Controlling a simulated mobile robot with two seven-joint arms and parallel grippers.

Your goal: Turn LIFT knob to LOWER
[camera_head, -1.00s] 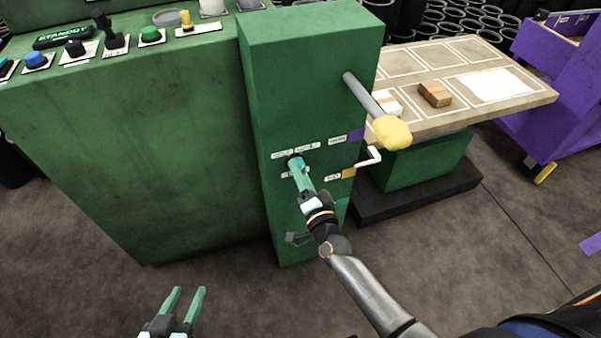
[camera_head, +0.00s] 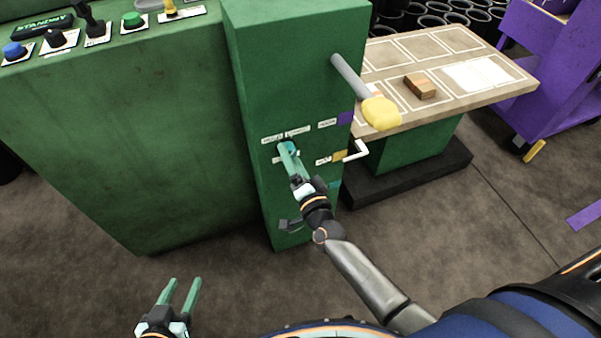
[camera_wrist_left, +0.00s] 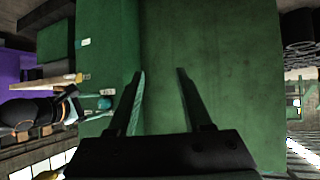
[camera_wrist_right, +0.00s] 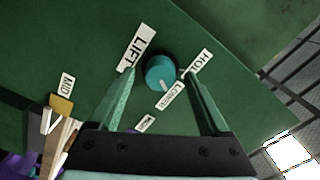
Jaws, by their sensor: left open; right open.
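The teal round knob (camera_wrist_right: 159,70) is on the green cabinet face, with labels LIFT (camera_wrist_right: 139,47), HOLD (camera_wrist_right: 200,62) and LOWER (camera_wrist_right: 170,96) around it. A pale pointer mark on its edge faces LOWER in the right wrist view. My right gripper (camera_head: 288,150) is at the knob, its open fingers on either side; they partly hide the knob in the head view. I cannot tell whether they touch it. My left gripper (camera_head: 184,280) is open and empty, low at the left, away from the knob; its fingers also show in the left wrist view (camera_wrist_left: 160,71).
A worktable (camera_head: 395,50) with a small brown block (camera_head: 420,86) stands behind. A button console (camera_head: 75,40) is at upper left. The floor in front is open.

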